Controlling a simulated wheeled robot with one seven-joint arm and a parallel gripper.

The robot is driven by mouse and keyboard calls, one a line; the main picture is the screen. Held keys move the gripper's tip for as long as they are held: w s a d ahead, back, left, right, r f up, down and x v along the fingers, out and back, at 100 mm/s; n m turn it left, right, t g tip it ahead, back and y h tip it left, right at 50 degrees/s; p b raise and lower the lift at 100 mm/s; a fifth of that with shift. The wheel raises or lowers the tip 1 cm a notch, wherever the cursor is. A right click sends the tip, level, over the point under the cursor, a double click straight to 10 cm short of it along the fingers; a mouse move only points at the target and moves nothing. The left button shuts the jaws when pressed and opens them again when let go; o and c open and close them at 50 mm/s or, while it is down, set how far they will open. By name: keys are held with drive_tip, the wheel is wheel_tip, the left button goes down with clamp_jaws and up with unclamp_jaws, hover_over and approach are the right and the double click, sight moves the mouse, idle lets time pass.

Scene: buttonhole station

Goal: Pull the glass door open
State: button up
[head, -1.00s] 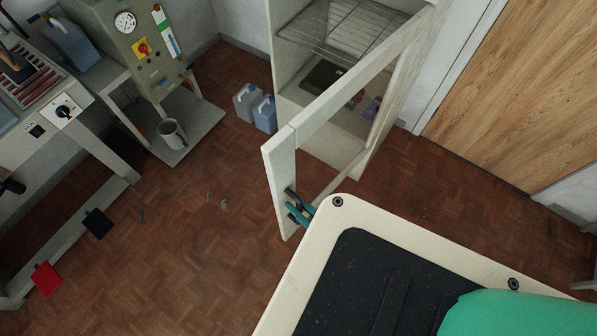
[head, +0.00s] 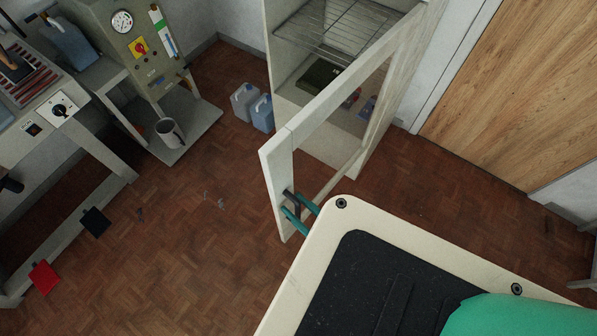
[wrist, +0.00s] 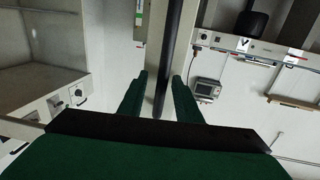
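The glass door (head: 277,186) of the tall pale cabinet (head: 284,88) stands wide open in the head view, swung out toward me. Its dark bar handle (head: 293,200) is near the lower free end of the frame. My gripper (head: 299,211) is at the handle, with its teal fingers spread on either side of it. In the wrist view the dark handle (wrist: 172,50) runs between the fingers of my gripper (wrist: 160,76), with a gap visible on the left side. The gripper is open around the handle, not clamped on it. My arm hides part of the door's lower edge.
Inside the cabinet are a wire shelf (head: 335,28) and small items. Two plastic jugs (head: 262,113) stand beside it. A wooden door (head: 515,95) is at the right.

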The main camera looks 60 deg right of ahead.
drive_tip(key=v, duration=1.1)
drive_tip(key=shift+w, duration=0.15)
idle(0.3)
drive_tip(key=w+a+n+g+y, duration=0.1)
drive_tip(key=w+a, duration=0.3)
drive_tip(key=a, duration=0.7)
drive_tip(key=w+a+n+g+y, duration=0.1)
drive_tip(key=w+a+y, duration=0.3)
drive_tip(key=a, duration=0.7)
drive_tip(key=shift+w+a+r+n, duration=0.2)
drive_tip(key=shift+w+r+n, duration=0.1)
drive_tip(key=shift+w+n, duration=0.3)
drive_tip(key=shift+w+d, duration=0.1)
drive_tip(key=shift+d, duration=0.05)
